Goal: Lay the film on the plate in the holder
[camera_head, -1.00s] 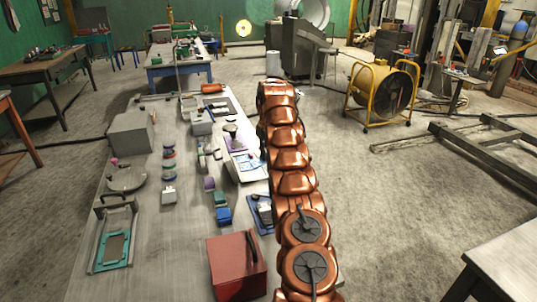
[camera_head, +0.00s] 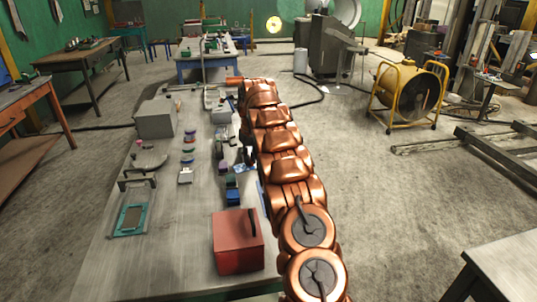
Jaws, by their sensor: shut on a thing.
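A flat teal-rimmed frame (camera_head: 118,231) lies at the left front of the long bench, with a brownish-grey panel (camera_head: 131,218) inside it. It looks like the holder with its plate, but it is too small to be sure. A dark arched bracket (camera_head: 137,178) stands at its far edge. I cannot make out the film anywhere. My copper arm reaches from the bottom right up along the bench's right side. My gripper does not show; the arm appears to hide it. What it holds cannot be seen.
The long bench (camera_head: 100,270) carries a red box (camera_head: 238,240) at its front, a grey box (camera_head: 155,119) at the far left and several small parts in the middle. A yellow fan (camera_head: 408,97) stands on the floor to the right.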

